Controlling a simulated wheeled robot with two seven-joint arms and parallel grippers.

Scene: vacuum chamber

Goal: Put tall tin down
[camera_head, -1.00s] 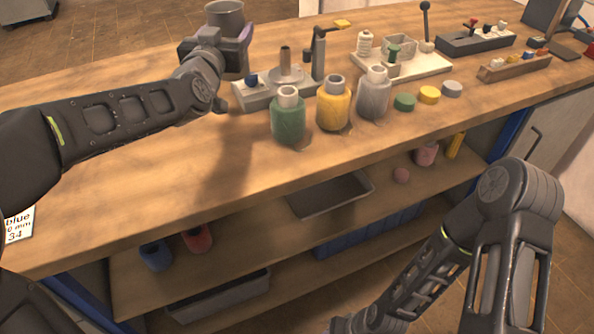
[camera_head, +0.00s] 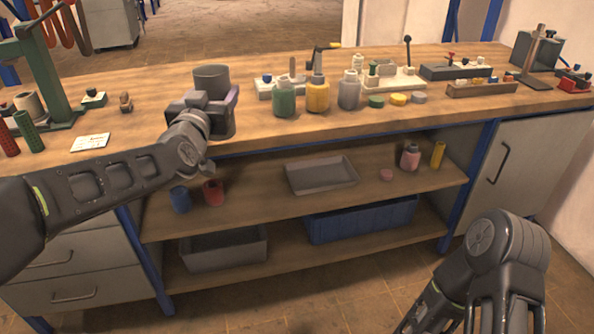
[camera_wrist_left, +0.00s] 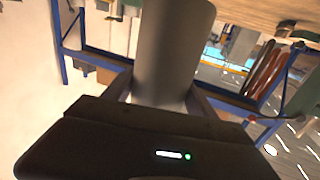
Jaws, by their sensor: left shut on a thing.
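The tall tin (camera_head: 212,80) is a grey cylinder held upright in my left gripper (camera_head: 216,108). My left gripper is shut on it; the gripper and wrist hide part of the tin in the head view. In the left wrist view the tin (camera_wrist_left: 172,55) fills the middle, between the two dark fingers. The tin shows over the workbench (camera_head: 250,130), left of the green bottle; I cannot tell whether its base touches the wood. My right arm shows at lower right, but its gripper is not visible.
Green (camera_head: 284,101), yellow (camera_head: 317,97) and grey (camera_head: 349,93) bottles stand right of the tin. A green press (camera_head: 45,75) and a label card (camera_head: 91,142) are at left. Bench top between card and tin is clear.

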